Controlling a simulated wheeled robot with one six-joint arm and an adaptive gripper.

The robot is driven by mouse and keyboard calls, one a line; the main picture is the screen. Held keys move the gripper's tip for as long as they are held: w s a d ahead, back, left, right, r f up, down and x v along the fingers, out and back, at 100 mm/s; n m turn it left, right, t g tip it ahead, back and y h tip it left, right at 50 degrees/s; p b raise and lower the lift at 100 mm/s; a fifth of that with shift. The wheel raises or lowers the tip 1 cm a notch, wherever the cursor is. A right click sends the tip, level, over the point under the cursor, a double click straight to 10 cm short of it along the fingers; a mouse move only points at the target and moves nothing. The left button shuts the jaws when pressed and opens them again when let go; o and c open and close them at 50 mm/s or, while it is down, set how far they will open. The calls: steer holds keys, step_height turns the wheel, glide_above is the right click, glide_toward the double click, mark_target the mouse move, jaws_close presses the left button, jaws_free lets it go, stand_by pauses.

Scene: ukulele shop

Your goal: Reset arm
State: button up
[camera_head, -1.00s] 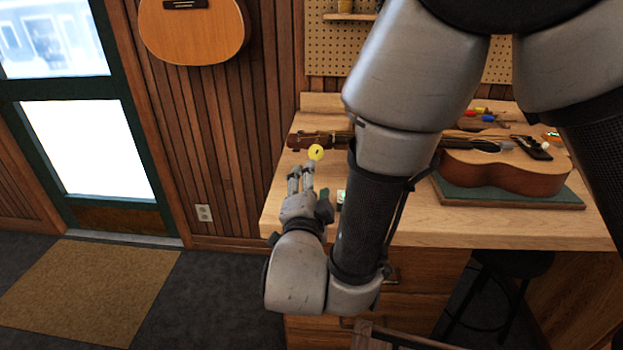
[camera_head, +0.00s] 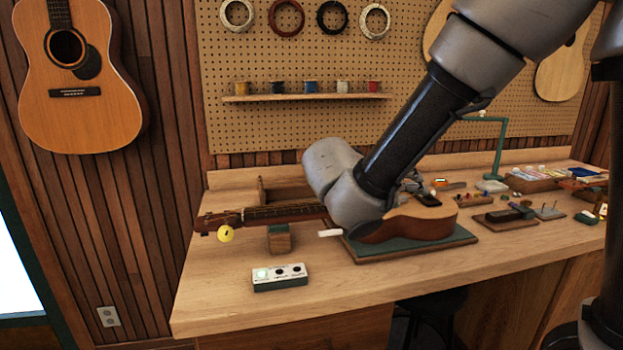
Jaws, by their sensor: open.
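My arm reaches down from the upper right over the workbench (camera_head: 330,305). Its wrist end is in front of a ukulele's body, and my gripper (camera_head: 411,187) is mostly hidden behind it. Only a small grey part of the gripper shows, above the ukulele body; it is open, and I see nothing held in it. The ukulele (camera_head: 415,226) lies on a green-topped board (camera_head: 445,243), its neck pointing left over a small block (camera_head: 279,240). A round yellow piece (camera_head: 225,234) is at its headstock.
A small box with dark round knobs (camera_head: 280,278) stands near the front edge. Small tools and trays (camera_head: 505,217) fill the bench's right side. A pegboard (camera_head: 290,120) with a spool shelf (camera_head: 305,97) is behind. A guitar (camera_head: 85,115) hangs left. The bench's front left is clear.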

steer(key=s+d+m+g+y, duration=0.1)
steer(key=s+d+m+g, duration=0.5)
steer(key=d+m, duration=0.7)
steer(key=s+d+m+t+y, duration=0.1)
steer(key=s+d+m+y, duration=0.3)
steer(key=s+m+y, duration=0.5)
steer(key=s+m, duration=0.6)
steer(key=m, duration=0.6)
steer(key=shift+r+m+t, duration=0.3)
steer(key=shift+r+t, duration=0.1)
